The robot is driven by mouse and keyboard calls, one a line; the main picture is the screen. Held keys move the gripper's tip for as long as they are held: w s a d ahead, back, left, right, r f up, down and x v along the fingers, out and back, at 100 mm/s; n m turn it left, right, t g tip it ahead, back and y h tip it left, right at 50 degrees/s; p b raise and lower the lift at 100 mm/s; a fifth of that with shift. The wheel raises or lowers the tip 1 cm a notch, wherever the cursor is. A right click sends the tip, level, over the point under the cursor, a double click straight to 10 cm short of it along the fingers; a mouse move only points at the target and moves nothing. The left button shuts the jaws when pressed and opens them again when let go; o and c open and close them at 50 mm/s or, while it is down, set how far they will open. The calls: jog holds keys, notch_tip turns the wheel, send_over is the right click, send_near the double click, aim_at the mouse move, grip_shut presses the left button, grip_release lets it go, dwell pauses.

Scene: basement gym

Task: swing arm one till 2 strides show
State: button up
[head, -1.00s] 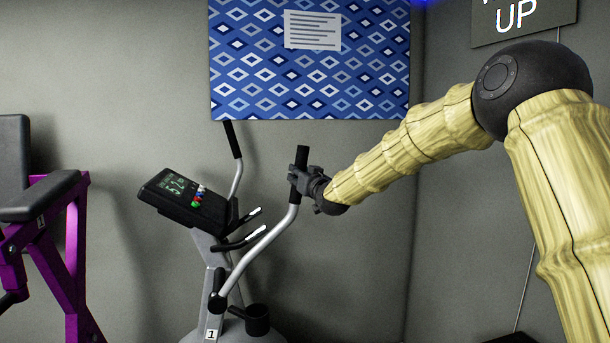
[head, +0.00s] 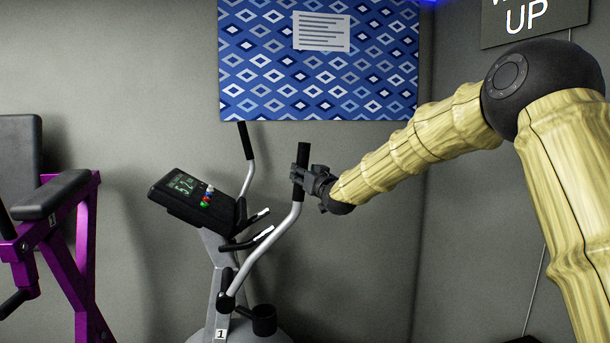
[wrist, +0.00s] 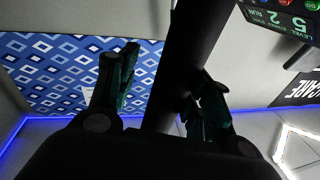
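The exercise machine (head: 219,285) is grey and black, with a label reading 1 low on its post. Its display (head: 183,184) shows green digits that look like 5 and 2; part of it shows in the wrist view (wrist: 283,20). I cannot tell which digit counts strides. My gripper (head: 302,178) is at the black grip of the near swing arm (head: 299,157). In the wrist view the black bar (wrist: 182,70) runs between my two fingers, close against the right one, with a narrow gap showing by the left. The far swing arm (head: 246,142) stands behind the console.
A purple bench frame (head: 80,265) with black pads stands at the left. A blue patterned panel (head: 320,85) hangs on the wall behind. Short fixed handles (head: 250,239) stick out below the console. The wall corner is at the right.

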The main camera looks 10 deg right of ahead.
jog(key=shift+s+d+f, duration=0.1)
jog(key=shift+s, duration=0.05)
jog(key=v, duration=1.1)
jog(key=shift+s, duration=0.35)
jog(key=shift+f, duration=0.15)
notch_tip(320, 180, down, 23)
jog(key=s+g+h, duration=0.1)
jog(key=s+g, duration=0.2)
jog(key=s+f+g, duration=0.2)
jog(key=s+f, duration=0.2)
jog(key=f, duration=0.4)
jog(key=s+f+m+g+h, duration=0.1)
jog(key=s+f, duration=0.4)
jog(key=f, duration=0.4)
jog(key=s+f+g, duration=0.2)
jog(key=s+f, duration=0.2)
jog(key=f, duration=0.4)
jog(key=s+d+f+g+h, duration=0.15)
jog(key=s+f+g, duration=0.45)
jog(key=s+f, duration=1.4)
jog(key=s+d+f+g, duration=0.1)
jog(key=s+f+g, duration=0.1)
jog(key=s, duration=1)
jog(key=s+d+f+g+h, duration=0.1)
jog(key=s+d+f+g, duration=0.1)
jog(key=s, duration=1.1)
jog(key=shift+s+d+f+m, duration=0.25)
jog(key=shift+s+f+m, duration=0.05)
jog(key=shift+f, duration=0.1)
